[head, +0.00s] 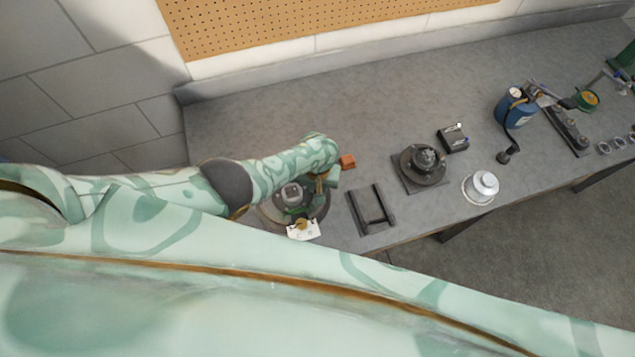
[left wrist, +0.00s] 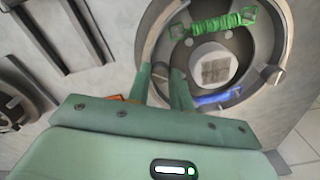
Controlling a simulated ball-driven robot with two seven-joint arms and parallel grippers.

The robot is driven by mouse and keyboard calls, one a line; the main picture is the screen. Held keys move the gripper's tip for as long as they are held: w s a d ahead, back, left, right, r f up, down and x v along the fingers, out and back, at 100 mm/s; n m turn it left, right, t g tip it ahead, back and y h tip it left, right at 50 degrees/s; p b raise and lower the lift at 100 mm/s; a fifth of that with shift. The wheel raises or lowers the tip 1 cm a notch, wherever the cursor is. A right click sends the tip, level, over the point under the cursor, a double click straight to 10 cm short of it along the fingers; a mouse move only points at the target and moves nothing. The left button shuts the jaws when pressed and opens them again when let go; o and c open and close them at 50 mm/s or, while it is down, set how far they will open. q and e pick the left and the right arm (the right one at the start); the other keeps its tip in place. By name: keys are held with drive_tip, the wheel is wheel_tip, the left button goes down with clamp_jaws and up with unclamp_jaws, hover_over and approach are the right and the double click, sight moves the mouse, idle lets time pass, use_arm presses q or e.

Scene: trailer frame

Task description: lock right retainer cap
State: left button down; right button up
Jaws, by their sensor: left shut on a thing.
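A round brake assembly (head: 318,213) lies on the bench, partly covered by my left arm. The left wrist view shows its rim (left wrist: 287,40), a green coil spring (left wrist: 222,23), a blue spring (left wrist: 217,98) and a grey centre hub (left wrist: 213,66). My left gripper (head: 328,179) is at its right side in the head view. In the left wrist view its fingers (left wrist: 161,78) are close together at the shoe and shut on a small part, which looks like the right retainer cap; the fingers hide it. A similar small cap (left wrist: 269,74) sits on the opposite side. My right gripper is not in view.
An orange block (head: 347,161) lies close behind my gripper. A white piece (head: 303,230) is at the assembly's front. The back bench is clear.

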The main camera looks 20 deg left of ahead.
use_arm(q)
drive_tip(key=m, duration=0.5)
drive_tip(key=shift+m, duration=0.3)
drive_tip(key=m, duration=0.4)
drive_tip(key=shift+m, duration=0.4)
drive_tip(key=shift+d, duration=0.1)
drive_tip(key=c, duration=1.3)
unclamp_jaws()
drive_tip(key=shift+o, duration=0.2)
drive_tip(key=shift+r, duration=0.1)
wheel_tip(320, 180, up, 16)
drive_tip(key=p, duration=0.8)
